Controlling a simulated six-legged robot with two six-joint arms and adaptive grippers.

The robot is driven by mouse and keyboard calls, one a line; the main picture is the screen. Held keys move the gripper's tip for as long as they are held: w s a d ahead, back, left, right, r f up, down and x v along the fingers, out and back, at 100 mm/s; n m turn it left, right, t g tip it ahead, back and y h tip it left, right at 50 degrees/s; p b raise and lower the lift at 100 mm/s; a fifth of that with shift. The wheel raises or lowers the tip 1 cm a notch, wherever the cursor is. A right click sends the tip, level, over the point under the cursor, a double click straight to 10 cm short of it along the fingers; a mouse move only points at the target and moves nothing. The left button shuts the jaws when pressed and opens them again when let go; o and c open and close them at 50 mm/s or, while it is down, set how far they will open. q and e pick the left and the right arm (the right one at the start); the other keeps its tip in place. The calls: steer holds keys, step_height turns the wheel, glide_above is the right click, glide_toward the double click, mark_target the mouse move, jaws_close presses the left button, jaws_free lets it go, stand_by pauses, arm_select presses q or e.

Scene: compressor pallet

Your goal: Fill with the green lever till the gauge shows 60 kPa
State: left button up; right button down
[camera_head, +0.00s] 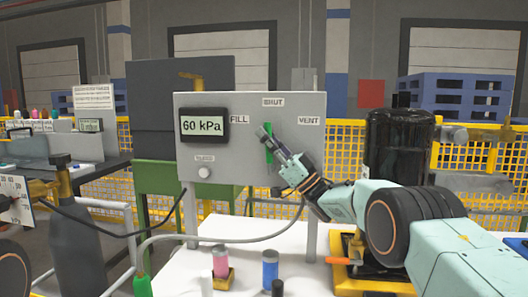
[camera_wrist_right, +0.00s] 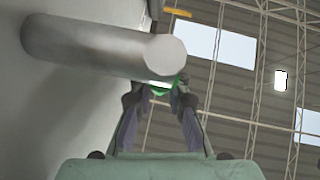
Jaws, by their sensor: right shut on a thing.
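The grey panel (camera_head: 225,165) carries a display gauge (camera_head: 202,126) that reads 60 kPa. The green lever (camera_head: 268,152) is on the panel's right part, nearly upright below the SHUT label (camera_head: 273,102). FILL (camera_head: 239,119) is to its left and VENT (camera_head: 309,121) to its right. In the right wrist view, a green bit of the lever (camera_wrist_right: 180,83) shows between the fingertips, partly behind a grey cylinder (camera_wrist_right: 100,48). My left gripper is not in view.
A white tabletop (camera_head: 240,240) lies below the panel, with a pink item (camera_head: 220,262) and a blue item (camera_head: 270,270) near its front. A hose (camera_head: 230,239) crosses it. A black tank (camera_head: 398,145) stands to the right. A yellow fence (camera_head: 345,150) runs behind.

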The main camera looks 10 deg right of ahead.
steer(key=shift+s+d+f+b, duration=0.1)
steer(key=shift+f+b, duration=0.2)
steer(key=shift+f, duration=0.1)
steer(key=shift+d+r+y, duration=0.1)
steer(key=shift+r+y, duration=0.05)
steer(key=shift+y, duration=0.25)
steer(key=shift+t, duration=0.4)
steer(key=shift+r, duration=0.1)
steer(key=c, duration=1.4)
jaws_free()
steer(key=shift+o, duration=0.5)
steer(key=shift+d+r, duration=0.1)
steer(key=shift+d, duration=0.05)
